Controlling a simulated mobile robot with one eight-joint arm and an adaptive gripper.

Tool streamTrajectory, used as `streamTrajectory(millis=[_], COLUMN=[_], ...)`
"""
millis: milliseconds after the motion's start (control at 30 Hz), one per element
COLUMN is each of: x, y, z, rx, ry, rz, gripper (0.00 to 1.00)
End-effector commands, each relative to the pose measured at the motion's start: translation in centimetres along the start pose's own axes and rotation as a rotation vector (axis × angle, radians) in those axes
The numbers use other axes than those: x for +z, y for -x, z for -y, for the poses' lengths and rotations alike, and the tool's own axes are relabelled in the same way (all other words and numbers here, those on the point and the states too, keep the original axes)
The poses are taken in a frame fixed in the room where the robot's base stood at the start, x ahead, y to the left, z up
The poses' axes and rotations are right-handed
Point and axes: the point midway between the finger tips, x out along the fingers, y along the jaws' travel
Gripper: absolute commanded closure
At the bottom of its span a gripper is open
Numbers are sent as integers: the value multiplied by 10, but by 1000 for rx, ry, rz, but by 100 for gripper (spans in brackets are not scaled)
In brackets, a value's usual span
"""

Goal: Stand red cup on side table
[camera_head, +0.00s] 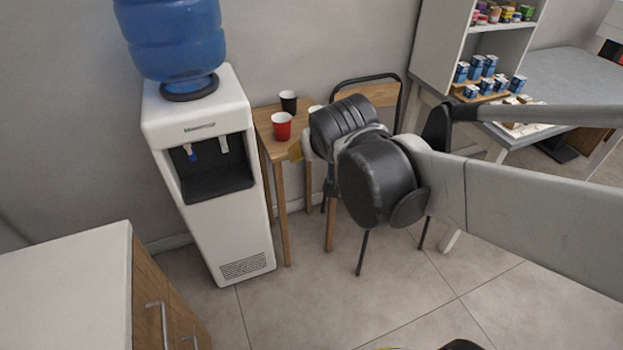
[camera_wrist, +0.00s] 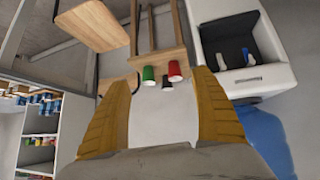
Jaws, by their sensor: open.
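The red cup (camera_head: 282,126) stands upright near the front edge of the small wooden side table (camera_head: 264,119). It also shows in the wrist view (camera_wrist: 175,70), where the picture is upside down. A black cup (camera_head: 289,103) stands behind it. A green cup (camera_wrist: 148,73) shows in the wrist view, mostly hidden behind my arm in the head view. My gripper (camera_wrist: 163,80) is open and empty, with its yellow fingers apart. The cups appear beyond the fingertips, between them in the picture, and nothing is held. In the head view my arm hides most of the gripper.
A white water dispenser (camera_head: 215,190) with a blue bottle stands close left of the side table. A chair (camera_head: 380,95) is close on the right. A shelf with cans (camera_head: 477,68) is at the back right. A white counter (camera_head: 70,290) fills the lower left.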

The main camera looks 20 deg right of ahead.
Motion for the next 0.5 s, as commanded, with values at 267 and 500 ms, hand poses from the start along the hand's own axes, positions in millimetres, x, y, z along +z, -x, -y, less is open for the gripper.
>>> streamTrajectory(millis=[267, 500], x=[98, 121], y=[70, 82], z=[8, 12], rx=[-118, -152], ry=[66, 85], rz=[127, 153], gripper=[26, 26])
